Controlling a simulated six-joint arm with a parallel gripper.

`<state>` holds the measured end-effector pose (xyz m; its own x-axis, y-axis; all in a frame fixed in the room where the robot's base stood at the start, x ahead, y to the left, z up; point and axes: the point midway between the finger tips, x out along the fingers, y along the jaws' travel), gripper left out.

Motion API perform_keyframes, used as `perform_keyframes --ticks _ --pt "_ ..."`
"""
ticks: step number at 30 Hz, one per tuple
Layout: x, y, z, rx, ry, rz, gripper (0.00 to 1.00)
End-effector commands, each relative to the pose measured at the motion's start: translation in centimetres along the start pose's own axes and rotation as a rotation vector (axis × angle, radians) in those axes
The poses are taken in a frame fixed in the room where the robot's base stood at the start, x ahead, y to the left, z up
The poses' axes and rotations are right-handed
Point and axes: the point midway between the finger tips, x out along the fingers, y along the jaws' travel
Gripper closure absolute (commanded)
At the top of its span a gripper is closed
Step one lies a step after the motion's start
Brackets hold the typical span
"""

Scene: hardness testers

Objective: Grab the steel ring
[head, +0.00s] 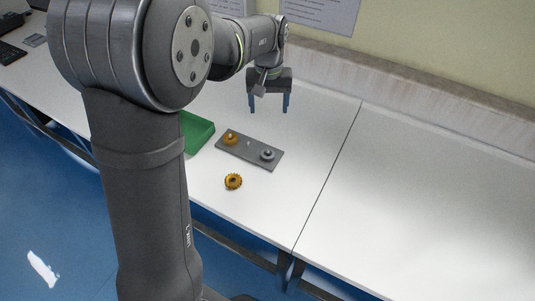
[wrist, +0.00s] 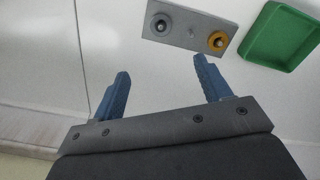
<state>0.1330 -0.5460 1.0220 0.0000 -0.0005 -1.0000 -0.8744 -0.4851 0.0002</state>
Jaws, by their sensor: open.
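The steel ring, small and grey, sits around a peg at the right end of a grey plate in the head view (head: 267,154). In the wrist view the steel ring (wrist: 161,24) is at the plate's left end. My gripper (head: 269,107) hangs above the table, behind the plate in the head view, with its two blue fingers apart and nothing between them. In the wrist view my gripper (wrist: 160,75) is also open, and the ring lies beyond the fingertips.
The grey plate (head: 249,151) also bears a brass-coloured ring (head: 230,138) at its left end. A green tray (head: 200,134) stands left of it. A toothed orange-brown ring (head: 233,181) lies in front. The white table (head: 330,130) is clear to the right.

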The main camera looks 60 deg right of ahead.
Motion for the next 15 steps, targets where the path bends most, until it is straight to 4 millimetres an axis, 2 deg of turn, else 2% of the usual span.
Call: perform_keyframes --ticks 3,7,12,15 --pt "0.9 0.0 0.1 0.239 -0.002 0.0 0.3" --pt "1.7 0.0 0.1 0.463 -0.002 0.0 0.3" --pt "2.2 0.0 0.2 0.638 -0.001 0.0 0.3" --pt "2.6 0.0 0.2 0.677 -0.001 0.0 0.3"
